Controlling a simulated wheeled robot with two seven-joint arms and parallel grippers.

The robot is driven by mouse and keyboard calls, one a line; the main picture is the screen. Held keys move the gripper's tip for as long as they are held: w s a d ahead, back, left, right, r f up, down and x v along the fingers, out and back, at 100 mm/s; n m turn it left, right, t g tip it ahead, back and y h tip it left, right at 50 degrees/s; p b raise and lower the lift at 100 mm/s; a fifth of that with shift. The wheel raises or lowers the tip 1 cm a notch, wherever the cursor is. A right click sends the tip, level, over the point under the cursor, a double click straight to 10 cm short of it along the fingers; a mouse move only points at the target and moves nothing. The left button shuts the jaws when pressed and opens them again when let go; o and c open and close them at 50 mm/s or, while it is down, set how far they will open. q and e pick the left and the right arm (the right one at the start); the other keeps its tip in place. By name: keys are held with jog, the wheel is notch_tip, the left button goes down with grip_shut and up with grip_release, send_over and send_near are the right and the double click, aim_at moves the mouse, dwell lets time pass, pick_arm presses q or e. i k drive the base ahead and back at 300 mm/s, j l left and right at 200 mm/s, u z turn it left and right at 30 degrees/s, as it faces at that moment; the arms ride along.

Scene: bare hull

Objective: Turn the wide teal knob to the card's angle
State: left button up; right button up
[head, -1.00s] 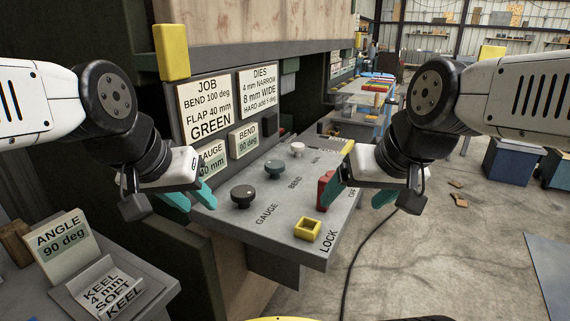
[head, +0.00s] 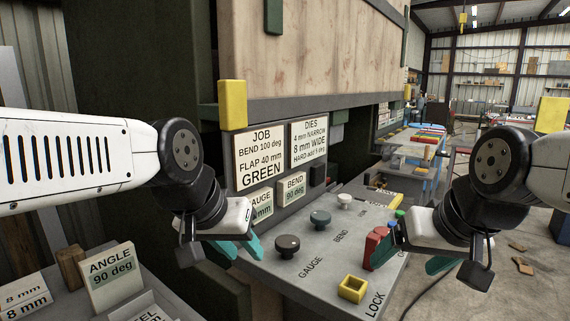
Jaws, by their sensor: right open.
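The wide teal knob (head: 320,218) sits on the grey sloped panel (head: 322,268), beside the BEND label, between a dark knob and a white knob. The job card (head: 259,150) reads BEND 100 deg, FLAP 40 mm, GREEN. The BEND readout (head: 293,187) shows 90 deg. My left gripper (head: 240,248) is open and empty by the panel's left edge, left of the dark knob and apart from the teal knob. My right gripper (head: 410,258) is open over the panel's right side, near the red part, its fingers apart. Whether it touches the red part is unclear.
The dark GAUGE knob (head: 287,246), white knob (head: 344,200), red part (head: 377,247) and yellow square LOCK piece (head: 352,289) stand on the panel. The dies card (head: 309,141) hangs beside the job card. An angle card (head: 112,278) reading 90 deg stands lower left.

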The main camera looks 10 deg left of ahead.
aim_at(322, 218)
jog(key=i+l+u, duration=0.2)
jog(key=u, duration=0.2)
jog(key=i+l+u, duration=0.15)
jog(key=u, duration=0.2)
jog(key=l, duration=0.1)
